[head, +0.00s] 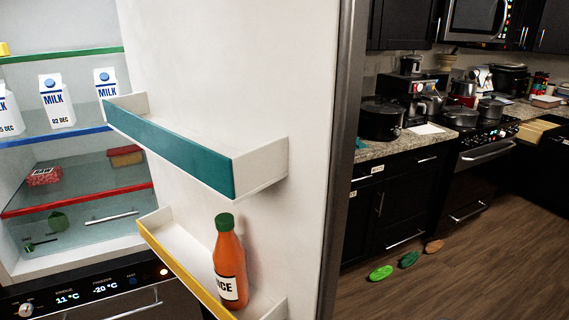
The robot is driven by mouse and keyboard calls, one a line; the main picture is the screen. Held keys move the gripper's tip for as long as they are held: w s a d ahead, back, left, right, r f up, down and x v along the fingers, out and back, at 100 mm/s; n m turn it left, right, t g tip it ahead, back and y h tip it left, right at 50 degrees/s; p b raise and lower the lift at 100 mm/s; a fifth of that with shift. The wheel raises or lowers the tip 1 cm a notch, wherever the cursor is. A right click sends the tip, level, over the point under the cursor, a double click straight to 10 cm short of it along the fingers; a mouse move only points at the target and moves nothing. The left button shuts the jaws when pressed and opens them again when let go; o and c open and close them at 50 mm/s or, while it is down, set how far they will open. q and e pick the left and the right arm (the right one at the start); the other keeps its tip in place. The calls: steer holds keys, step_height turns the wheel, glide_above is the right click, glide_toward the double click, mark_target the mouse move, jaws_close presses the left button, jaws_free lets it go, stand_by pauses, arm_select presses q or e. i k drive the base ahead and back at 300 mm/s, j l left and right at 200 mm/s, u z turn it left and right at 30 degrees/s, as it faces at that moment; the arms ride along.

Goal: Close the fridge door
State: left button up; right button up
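The fridge door (300,60) stands open in the head view, its white inner side facing me and its edge on the right. It carries a teal-fronted shelf (170,145) and a lower yellow-fronted shelf (180,265). An orange juice bottle (228,265) with a green cap stands upright on the lower shelf. The open fridge interior (60,150) shows at the left with milk cartons (57,100) on the blue-edged shelf. Neither of my grippers shows in this view. The door's outer side and handle are hidden.
A display panel (100,285) shows below the fridge compartment. Behind the door stand dark cabinets (390,205), a cluttered counter (395,147) and a stove (485,165).

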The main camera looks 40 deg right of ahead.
mark_target(248, 110)
steer(key=l+u, duration=0.15)
steer(key=l, duration=0.8)
steer(key=l+u, duration=0.2)
steer(key=l, duration=0.75)
